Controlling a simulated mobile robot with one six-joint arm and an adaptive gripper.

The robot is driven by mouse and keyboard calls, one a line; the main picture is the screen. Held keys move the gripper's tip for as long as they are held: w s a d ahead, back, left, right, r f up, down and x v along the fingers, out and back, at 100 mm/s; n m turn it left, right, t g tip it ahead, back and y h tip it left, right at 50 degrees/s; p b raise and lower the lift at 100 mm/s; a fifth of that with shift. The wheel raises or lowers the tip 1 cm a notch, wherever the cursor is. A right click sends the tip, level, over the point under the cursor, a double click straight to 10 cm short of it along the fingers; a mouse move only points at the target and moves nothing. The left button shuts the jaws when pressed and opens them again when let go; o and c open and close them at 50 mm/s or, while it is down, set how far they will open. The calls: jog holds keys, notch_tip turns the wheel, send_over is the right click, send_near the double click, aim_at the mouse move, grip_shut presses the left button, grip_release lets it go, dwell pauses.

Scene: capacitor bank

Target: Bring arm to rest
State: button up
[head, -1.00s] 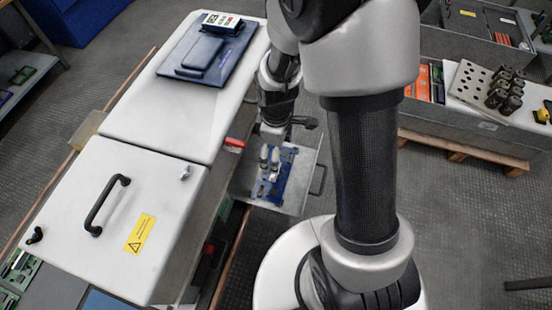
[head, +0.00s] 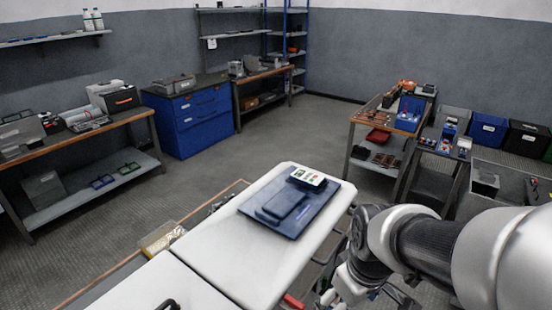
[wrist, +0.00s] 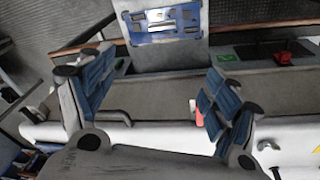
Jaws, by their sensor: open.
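My arm enters the head view from the lower right and reaches left to the right side of a white-topped cabinet (head: 215,262). My gripper shows clearly in the wrist view (wrist: 157,92), with its two blue-padded fingers spread wide and nothing between them. The fingers are seen against the cabinet's side and white edge; I cannot tell how far they are from it. In the head view the gripper end is low in the picture, partly cut off and hidden by the arm.
A dark blue panel (head: 318,212) lies on the cabinet top. In the wrist view, a light plate with a blue fixture (wrist: 163,22) juts out beyond the fingers, and a red switch (wrist: 284,58) is at right. Open floor (head: 290,140) lies behind the cabinet.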

jog(key=s+r+m+t, duration=0.2)
jog(key=s+r+m, duration=0.4)
jog(key=s+r, duration=0.2)
jog(key=s, duration=0.2)
jog(key=shift+s+r+t, duration=0.3)
jog(key=shift+r, duration=0.05)
